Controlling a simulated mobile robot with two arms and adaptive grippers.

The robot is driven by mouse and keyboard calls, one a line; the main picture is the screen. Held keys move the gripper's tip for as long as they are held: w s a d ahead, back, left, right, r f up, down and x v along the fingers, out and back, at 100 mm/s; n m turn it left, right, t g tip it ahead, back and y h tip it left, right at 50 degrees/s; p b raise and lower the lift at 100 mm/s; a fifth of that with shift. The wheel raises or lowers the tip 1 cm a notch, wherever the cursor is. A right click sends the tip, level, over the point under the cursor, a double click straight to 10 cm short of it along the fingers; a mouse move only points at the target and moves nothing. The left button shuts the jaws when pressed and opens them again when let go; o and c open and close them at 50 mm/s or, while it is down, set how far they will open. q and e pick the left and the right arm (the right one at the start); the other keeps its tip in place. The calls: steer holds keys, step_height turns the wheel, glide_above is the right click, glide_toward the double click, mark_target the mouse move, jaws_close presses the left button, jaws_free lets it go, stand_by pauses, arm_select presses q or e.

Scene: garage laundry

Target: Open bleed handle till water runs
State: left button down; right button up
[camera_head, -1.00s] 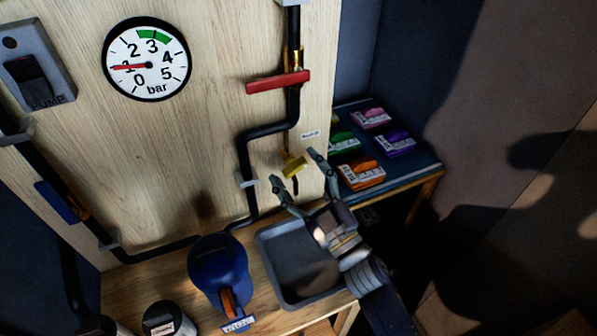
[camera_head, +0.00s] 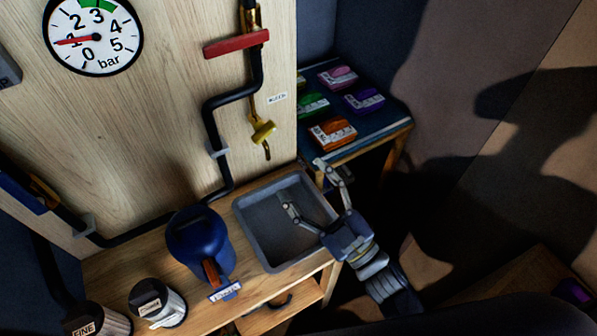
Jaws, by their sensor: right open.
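The yellow bleed handle (camera_head: 263,131) sits on a thin brass line on the wooden panel, with a short spout below it and a small white label (camera_head: 277,98) above. No water shows at the spout. My right gripper (camera_head: 303,184) is open and empty, over the right part of the grey tray, below and to the right of the bleed handle and apart from it. The grey tray (camera_head: 243,222) stands on the bench below the handle. The gauge (camera_head: 93,37) on the panel has its red needle near 1 bar. My left gripper is not in view.
A red lever (camera_head: 236,45) crosses the black pipe above the bleed handle. A blue jug (camera_head: 199,243) stands left of the tray, with labelled canisters (camera_head: 157,303) farther left. Coloured boxes (camera_head: 333,132) lie on a side table at right.

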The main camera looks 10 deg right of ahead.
steer(key=c, duration=0.3)
steer(key=shift+h, duration=0.5)
steer(key=a+r, duration=0.1)
steer(key=r, duration=0.1)
steer(key=s+a+r, duration=0.1)
steer(key=a+r, duration=0.1)
steer(key=s+a+r, duration=0.1)
steer(key=a+r, duration=0.1)
steer(key=shift+r, duration=0.3)
jaws_close()
step_height(320, 180, up, 3)
steer(key=p, duration=0.4)
glide_above(263, 131)
steer(key=s+a, duration=0.3)
steer(key=s, duration=0.2)
steer(key=f, duration=0.1)
steer(key=d+f, duration=0.1)
steer(key=w+d+f, duration=0.1)
steer(key=shift+f, duration=0.4)
